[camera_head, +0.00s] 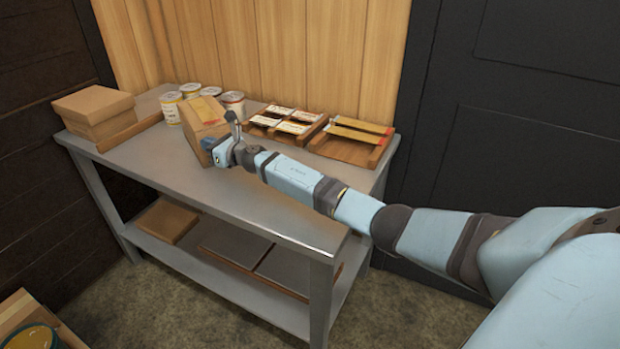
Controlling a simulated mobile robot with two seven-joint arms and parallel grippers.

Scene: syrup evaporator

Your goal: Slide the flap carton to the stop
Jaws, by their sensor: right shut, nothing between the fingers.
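A brown carton (204,117) stands on the grey table, turned at an angle, in front of several cans. I take it for the flap carton. My right gripper (220,152) is shut and empty at the carton's right side; it looks close to or against it, but I cannot tell if they touch. The gripper hides part of the carton's lower right side. A low wooden strip (131,131), likely the stop, lies to the left of the carton, with bare tabletop between them. My left gripper is not in view.
Another brown box (94,108) stands at the table's left end, behind the strip. Cans (171,107) stand at the back. The table's front (190,183) is clear.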

